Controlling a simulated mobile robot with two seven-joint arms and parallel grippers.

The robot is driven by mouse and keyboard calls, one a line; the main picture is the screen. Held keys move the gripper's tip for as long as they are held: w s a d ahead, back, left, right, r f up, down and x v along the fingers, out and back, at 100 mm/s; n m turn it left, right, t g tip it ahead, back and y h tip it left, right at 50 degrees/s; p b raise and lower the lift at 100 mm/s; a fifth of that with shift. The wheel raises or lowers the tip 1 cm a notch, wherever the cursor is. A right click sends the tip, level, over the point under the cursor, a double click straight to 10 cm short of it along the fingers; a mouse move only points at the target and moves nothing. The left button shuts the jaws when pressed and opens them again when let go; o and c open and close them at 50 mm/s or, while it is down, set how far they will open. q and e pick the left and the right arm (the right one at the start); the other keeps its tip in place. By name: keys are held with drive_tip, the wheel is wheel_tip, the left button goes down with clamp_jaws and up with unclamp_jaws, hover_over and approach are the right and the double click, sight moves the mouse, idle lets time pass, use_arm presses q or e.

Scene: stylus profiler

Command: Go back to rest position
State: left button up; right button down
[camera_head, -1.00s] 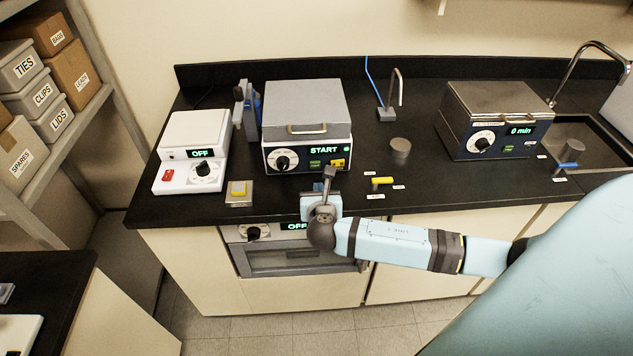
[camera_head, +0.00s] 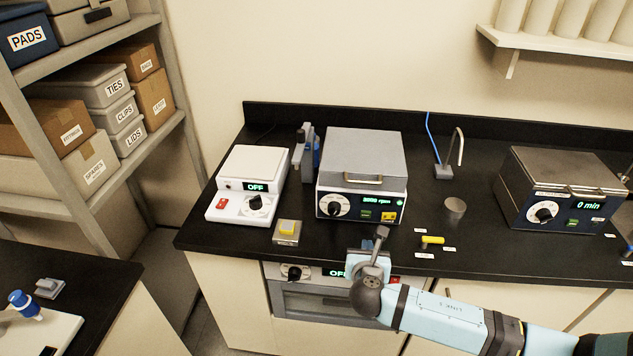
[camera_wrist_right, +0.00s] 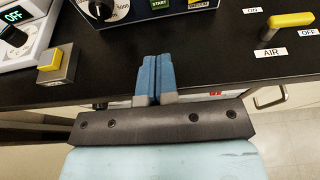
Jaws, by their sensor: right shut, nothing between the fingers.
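My right gripper (camera_head: 380,236) is at the front edge of the black bench, in front of the grey-lidded device (camera_head: 361,200) whose display reads "2000 rpm". In the right wrist view the two blue fingers of the right gripper (camera_wrist_right: 154,75) are together with nothing between them. They point toward the device's front panel and are apart from it. My left gripper is not in view.
A white hotplate (camera_head: 247,184) showing OFF, a yellow-topped block (camera_head: 287,232), a yellow AIR valve handle (camera_head: 433,240), a metal cylinder (camera_head: 455,209) and a bath (camera_head: 565,190) showing "0 min" stand on the bench. Shelves with labelled boxes (camera_head: 103,88) are at left.

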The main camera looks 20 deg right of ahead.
drive_tip(key=s+a+f+m+g+y, duration=0.3)
drive_tip(key=s+a+f+m+y, duration=0.4)
drive_tip(key=s+a+f+m, duration=0.25)
drive_tip(key=s+a+m+t+y+p, duration=0.1)
drive_tip(key=s+a+m+y, duration=0.2)
drive_tip(key=s+m, duration=0.7)
drive_tip(key=a+m, duration=0.1)
drive_tip(key=m, duration=0.6)
drive_tip(key=shift+s+a+f+y, duration=0.3)
drive_tip(key=shift+y, duration=0.1)
idle(4.8)
